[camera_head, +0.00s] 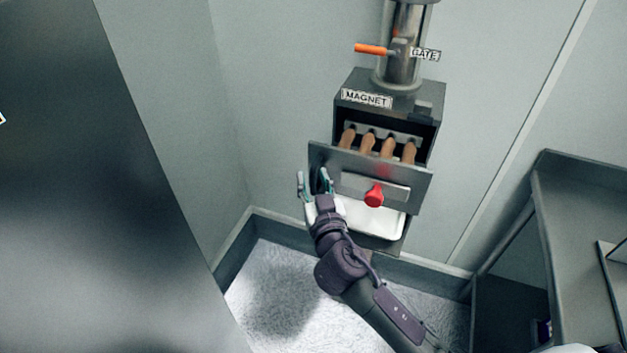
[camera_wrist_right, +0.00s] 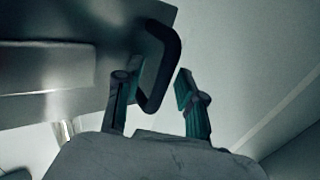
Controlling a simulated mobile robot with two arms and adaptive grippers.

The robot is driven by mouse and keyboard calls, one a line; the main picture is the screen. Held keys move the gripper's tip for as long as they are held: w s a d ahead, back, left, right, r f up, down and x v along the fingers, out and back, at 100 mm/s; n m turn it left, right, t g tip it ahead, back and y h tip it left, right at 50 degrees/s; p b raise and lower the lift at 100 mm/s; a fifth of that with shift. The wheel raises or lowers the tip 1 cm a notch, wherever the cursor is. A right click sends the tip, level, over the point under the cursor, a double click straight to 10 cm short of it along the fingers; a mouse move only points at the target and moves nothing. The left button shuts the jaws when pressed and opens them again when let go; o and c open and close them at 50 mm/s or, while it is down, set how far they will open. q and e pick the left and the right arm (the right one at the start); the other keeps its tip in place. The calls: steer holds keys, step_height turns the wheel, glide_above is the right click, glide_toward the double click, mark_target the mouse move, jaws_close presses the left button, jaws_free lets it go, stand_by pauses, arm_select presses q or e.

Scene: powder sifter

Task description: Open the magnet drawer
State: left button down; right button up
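The magnet drawer (camera_head: 360,166) is a grey metal front standing out from the dark housing labelled MAGNET (camera_head: 424,98). Several brown magnet rods (camera_head: 388,148) show in the gap behind the front. My right gripper (camera_head: 313,183) is at the left end of the drawer front. In the right wrist view, a black bar handle (camera_wrist_right: 172,65) on the front lies between the spread fingers of my right gripper (camera_wrist_right: 158,90). The left gripper is out of view.
A white tray (camera_head: 372,221) is below. A pipe with an orange GATE lever (camera_head: 371,49) rises above. A grey metal table (camera_head: 590,205) stands at right; a large dark panel (camera_head: 70,180) fills the left.

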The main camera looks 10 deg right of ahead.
steer(key=shift+s, duration=0.1)
steer(key=s, duration=1.2)
steer(key=shift+w, duration=0.1)
steer(key=s+d+f+n+g, duration=0.1)
steer(key=s+f+g, duration=0.15)
steer(key=f, duration=0.95)
steer(key=s+d+f+n+g, duration=0.1)
steer(key=s+f+g, duration=0.15)
steer(key=f, duration=0.95)
steer(key=s+d+f+n+g, duration=0.1)
steer(key=f+g, duration=0.3)
steer(key=f, duration=0.9)
steer(key=s+d+f+g, duration=0.4)
steer(key=s+f, duration=0.7)
steer(key=s, duration=0.4)
steer(key=s+d+f+g, duration=0.4)
steer(key=s+f, duration=0.7)
steer(key=s, duration=0.5)
steer(key=shift+d+m+b, duration=0.2)
steer(key=shift+m+b, duration=0.1)
steer(key=shift+b, duration=0.05)
